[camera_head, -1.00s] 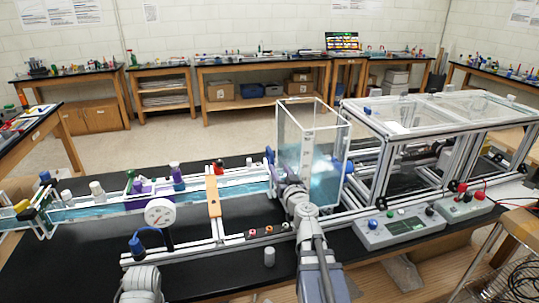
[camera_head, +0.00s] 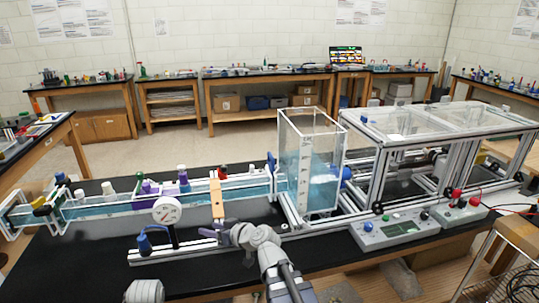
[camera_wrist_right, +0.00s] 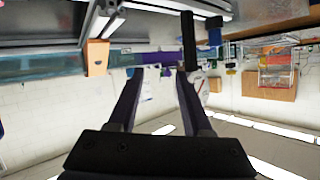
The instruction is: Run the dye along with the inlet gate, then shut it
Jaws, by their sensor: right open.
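A clear channel (camera_head: 110,206) of pale blue water runs from the far left to a clear tank (camera_head: 307,170) with blue water. A blue fitting (camera_head: 271,163) stands where channel and tank meet; I cannot tell whether it is the inlet gate or how far it is open. No separate dye streak is distinguishable. My right gripper (camera_head: 212,232) is in front of the channel, below a wooden block (camera_head: 216,198). In the right wrist view its jaws (camera_wrist_right: 160,72) are apart and empty. The wooden block also shows there (camera_wrist_right: 96,56).
A round gauge (camera_head: 167,210) stands left of my right gripper, with a blue-knobbed device (camera_head: 145,243) beside it. A control box (camera_head: 397,230) and aluminium frame (camera_head: 380,180) are at the right. The black bench front (camera_head: 80,265) is largely clear.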

